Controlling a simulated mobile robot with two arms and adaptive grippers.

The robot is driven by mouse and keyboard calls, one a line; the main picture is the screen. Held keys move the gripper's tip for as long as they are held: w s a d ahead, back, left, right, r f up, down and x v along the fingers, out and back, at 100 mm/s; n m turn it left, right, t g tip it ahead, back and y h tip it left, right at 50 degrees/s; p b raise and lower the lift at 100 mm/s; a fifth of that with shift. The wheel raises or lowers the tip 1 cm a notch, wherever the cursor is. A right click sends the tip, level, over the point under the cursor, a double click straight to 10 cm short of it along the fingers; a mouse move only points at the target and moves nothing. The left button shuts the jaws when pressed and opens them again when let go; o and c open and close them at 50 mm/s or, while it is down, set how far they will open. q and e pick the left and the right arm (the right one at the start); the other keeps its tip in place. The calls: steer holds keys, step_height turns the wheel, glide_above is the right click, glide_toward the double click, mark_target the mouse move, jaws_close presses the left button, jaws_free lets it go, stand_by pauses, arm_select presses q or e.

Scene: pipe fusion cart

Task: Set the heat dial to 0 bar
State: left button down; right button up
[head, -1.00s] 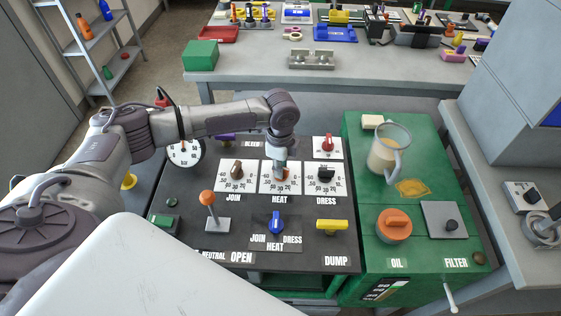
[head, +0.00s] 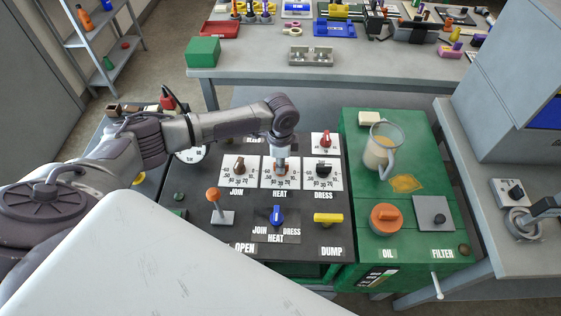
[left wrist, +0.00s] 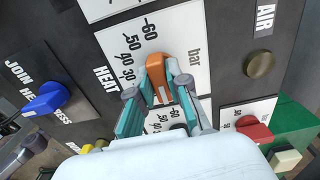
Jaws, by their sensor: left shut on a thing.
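The heat dial is an orange knob on a white scale plate (head: 271,183) labelled HEAT, in the middle of the dark panel. My left gripper (head: 281,168) reaches down over it from behind. In the left wrist view the orange heat dial knob (left wrist: 158,70) lies between the two teal fingers of my left gripper (left wrist: 161,77), which are shut on it. The scale shows 30, 40, 50 and 60 beside the knob, and the word bar. The fingers cover the lower numbers, and I cannot read the dial's setting. My right gripper is not in view.
The join dial (head: 239,167) and dress dial (head: 324,168) flank the heat dial closely. A red dial (head: 326,140) sits behind. In front are an orange-topped lever (head: 213,195), a blue selector (head: 277,215) and a yellow handle (head: 328,218). A jug (head: 381,151) stands on the green cabinet.

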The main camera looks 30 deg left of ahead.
arm_select(q)
steer(key=c, duration=1.1)
jaws_free()
steer(key=shift+w, duration=0.15)
step_height(320, 180, up, 12)
